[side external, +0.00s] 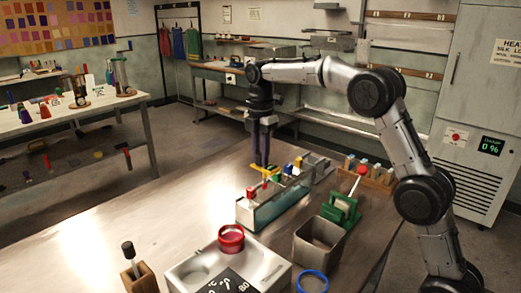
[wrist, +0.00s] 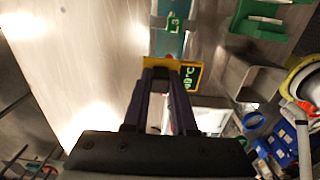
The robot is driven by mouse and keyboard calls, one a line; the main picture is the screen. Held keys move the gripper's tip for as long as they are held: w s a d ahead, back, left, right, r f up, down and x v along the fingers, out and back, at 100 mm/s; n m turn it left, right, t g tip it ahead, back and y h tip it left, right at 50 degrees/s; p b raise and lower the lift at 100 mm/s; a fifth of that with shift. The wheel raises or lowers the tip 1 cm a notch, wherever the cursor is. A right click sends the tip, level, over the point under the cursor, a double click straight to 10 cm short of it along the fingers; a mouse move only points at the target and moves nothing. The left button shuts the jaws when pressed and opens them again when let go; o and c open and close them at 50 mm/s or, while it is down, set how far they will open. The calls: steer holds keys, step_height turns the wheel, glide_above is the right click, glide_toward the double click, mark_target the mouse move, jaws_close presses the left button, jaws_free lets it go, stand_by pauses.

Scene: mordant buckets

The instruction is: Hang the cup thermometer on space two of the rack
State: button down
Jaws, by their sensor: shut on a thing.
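A green tag marked 3 (wrist: 173,22) shows on the rack in the wrist view.
A green stand (side external: 340,212) with a red-topped tool and a steel bin (side external: 319,240) stand right of the rack. A red ring-shaped cup (side external: 231,238) sits on a metal unit in front, near a blue ring (side external: 312,283).

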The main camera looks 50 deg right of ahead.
step_height(320, 180, down, 7)
steer(key=shift+r, duration=0.15)
stand_by(0.8)
steer(key=c, duration=0.6)
jaws_free()
steer(key=shift+c, duration=0.2)
step_height(320, 180, up, 14)
steer(key=shift+f, duration=0.1)
stand_by(0.3)
